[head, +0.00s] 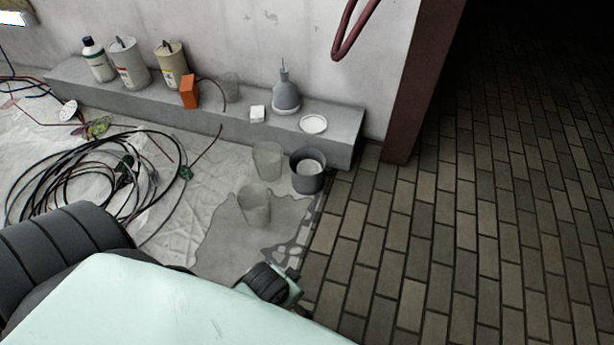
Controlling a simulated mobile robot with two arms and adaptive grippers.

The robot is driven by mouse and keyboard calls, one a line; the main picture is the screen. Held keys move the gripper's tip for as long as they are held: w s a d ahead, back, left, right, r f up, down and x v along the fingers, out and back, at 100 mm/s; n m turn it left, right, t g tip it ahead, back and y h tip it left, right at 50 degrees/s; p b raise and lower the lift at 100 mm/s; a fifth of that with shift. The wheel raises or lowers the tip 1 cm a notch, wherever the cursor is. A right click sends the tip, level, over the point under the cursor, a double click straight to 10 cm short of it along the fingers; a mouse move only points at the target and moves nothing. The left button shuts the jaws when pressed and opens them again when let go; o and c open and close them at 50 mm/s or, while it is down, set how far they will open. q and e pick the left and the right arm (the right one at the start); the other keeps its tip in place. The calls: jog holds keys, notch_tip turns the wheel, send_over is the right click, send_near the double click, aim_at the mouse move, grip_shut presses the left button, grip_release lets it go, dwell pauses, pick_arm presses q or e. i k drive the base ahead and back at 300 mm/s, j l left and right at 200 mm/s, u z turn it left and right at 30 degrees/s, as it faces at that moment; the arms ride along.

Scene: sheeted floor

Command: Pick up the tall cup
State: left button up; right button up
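Translucent cups are in the head view. One cup (254,207) stands on the sheeted floor at the centre, on a grey wet-looking patch. A second, similar cup (267,161) stands just behind it, apart from it and closer to the ledge. A third, smaller-looking clear cup (230,87) stands on the ledge. I cannot tell for sure which of them is the tall cup.
A dark pot (307,178) with a lighter cup inside stands right of the cups. The concrete ledge (205,124) behind bears cans, a bottle, an orange box (188,92) and a grey oil can (285,96). Coiled cables (75,175) lie left. Brick paving (430,240) at right is clear.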

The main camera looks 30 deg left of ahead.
aim_at(252, 200)
jog(key=j+u, duration=0.15)
jog(key=u, duration=1.3)
jog(key=i+l+u, duration=0.15)
jog(key=l, duration=0.2)
jog(key=i+l+u, duration=0.15)
jog(key=i+l, duration=0.15)
